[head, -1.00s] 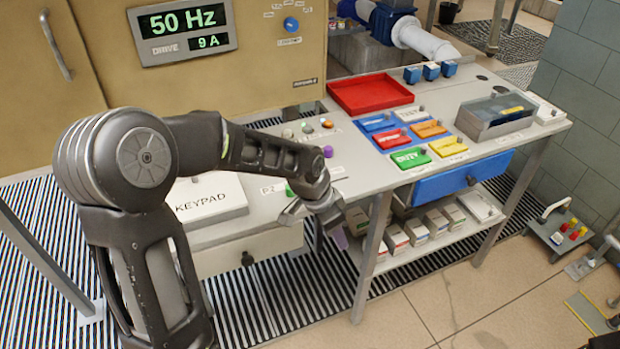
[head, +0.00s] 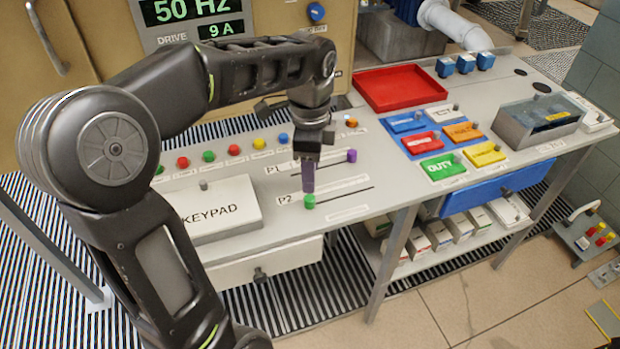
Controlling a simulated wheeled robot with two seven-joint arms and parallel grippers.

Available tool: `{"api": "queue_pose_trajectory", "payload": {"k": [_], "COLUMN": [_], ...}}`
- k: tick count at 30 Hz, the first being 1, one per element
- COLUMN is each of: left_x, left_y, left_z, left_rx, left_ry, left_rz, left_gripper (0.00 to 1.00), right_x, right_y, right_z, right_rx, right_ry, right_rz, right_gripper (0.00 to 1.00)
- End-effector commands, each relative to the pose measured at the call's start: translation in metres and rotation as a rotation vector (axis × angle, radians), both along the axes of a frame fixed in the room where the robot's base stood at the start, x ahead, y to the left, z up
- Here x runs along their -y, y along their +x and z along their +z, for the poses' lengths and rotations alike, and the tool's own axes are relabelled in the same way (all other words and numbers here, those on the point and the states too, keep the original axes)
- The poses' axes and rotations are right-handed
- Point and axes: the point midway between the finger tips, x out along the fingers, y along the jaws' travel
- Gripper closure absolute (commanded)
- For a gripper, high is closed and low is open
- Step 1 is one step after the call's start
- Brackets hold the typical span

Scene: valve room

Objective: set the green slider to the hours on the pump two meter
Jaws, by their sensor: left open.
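The green slider (head: 309,202) sits near the left end of the dark slot marked P2 on the grey bench top. My left gripper (head: 308,188) points down right above or behind the green slider, with its purple-grey fingers close to it. It is open and holds nothing that I can see; whether the fingers touch or straddle the slider cannot be told. A purple slider (head: 351,156) sits at the right end of the P1 slot, right of my gripper. I see no meter labelled pump two. My right gripper is out of view.
A white KEYPAD cover (head: 212,212) lies left of the slots. A row of coloured buttons (head: 234,150) runs behind. A red tray (head: 400,88), coloured labelled plates (head: 444,167) and a grey box (head: 537,120) stand to the right. A drive display (head: 190,15) is at upper left.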

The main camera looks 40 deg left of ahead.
Motion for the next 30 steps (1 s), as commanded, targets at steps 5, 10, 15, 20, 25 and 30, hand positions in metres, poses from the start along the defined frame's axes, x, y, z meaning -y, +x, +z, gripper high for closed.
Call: {"api": "queue_pose_trajectory", "payload": {"k": [5,10,15,20,25,30], "left_x": [-0.001,-0.001,-0.001,-0.001,-0.001,0.000], "left_y": [-0.002,-0.002,-0.002,-0.003,-0.003,-0.002], "left_z": [0.002,0.002,-0.007,-0.027,-0.054,-0.072], "left_rx": [-0.008,-0.006,-0.009,-0.010,-0.010,-0.008], "left_ry": [0.004,0.003,0.003,0.002,0.001,0.002], "left_rz": [-0.010,-0.009,-0.009,-0.009,-0.008,-0.009], "left_gripper": [0.55,0.55,0.55,0.55,0.55,0.55], "right_x": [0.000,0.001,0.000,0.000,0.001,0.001], "right_y": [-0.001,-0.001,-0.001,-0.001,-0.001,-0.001], "right_z": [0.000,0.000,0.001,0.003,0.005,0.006], "right_rx": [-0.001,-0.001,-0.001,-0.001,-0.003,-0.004], "right_ry": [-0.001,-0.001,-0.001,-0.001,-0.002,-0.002], "right_rz": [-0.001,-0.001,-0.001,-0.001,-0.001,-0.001], "right_gripper": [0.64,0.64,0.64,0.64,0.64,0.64]}}
